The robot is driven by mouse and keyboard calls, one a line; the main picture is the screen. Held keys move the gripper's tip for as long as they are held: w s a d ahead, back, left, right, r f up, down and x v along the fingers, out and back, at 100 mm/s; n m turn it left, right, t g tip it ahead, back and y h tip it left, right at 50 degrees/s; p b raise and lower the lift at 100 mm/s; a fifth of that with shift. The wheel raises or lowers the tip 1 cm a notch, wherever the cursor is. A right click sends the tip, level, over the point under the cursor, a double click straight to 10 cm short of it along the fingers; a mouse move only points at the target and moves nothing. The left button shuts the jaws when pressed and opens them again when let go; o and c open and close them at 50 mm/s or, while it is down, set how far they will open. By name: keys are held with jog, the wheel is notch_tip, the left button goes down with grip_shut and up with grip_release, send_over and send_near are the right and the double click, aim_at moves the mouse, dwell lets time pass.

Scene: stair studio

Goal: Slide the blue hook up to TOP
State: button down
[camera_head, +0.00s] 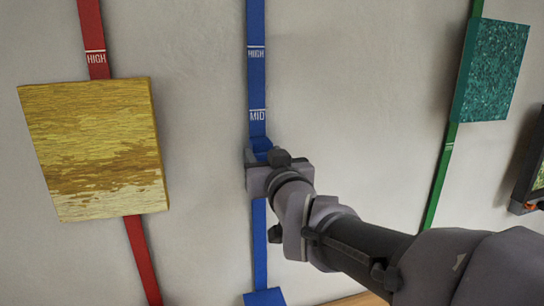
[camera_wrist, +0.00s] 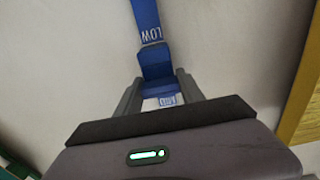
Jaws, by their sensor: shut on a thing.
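The blue hook (camera_head: 262,145) sits on the blue vertical rail (camera_head: 256,85), just below its MID mark. In the wrist view the hook (camera_wrist: 158,72) lies between the two fingers of my gripper (camera_wrist: 158,98), which are shut on it. The rail (camera_wrist: 146,18) leads away from it with an upside-down LOW mark. In the head view my gripper (camera_head: 262,165) covers the lower part of the hook. A HIGH mark shows on the rail above MID. The TOP mark is not in view.
A yellow textured panel (camera_head: 95,150) hangs on a red strap (camera_head: 92,35) to the left. A teal panel (camera_head: 490,70) hangs on a green strap (camera_head: 440,175) to the right. The rail above the hook is clear up to the picture edge. A blue block (camera_head: 265,297) is at the bottom.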

notch_tip(320, 180, up, 46)
jog(key=p, duration=3.5)
jog(key=c, duration=0.7)
grip_release()
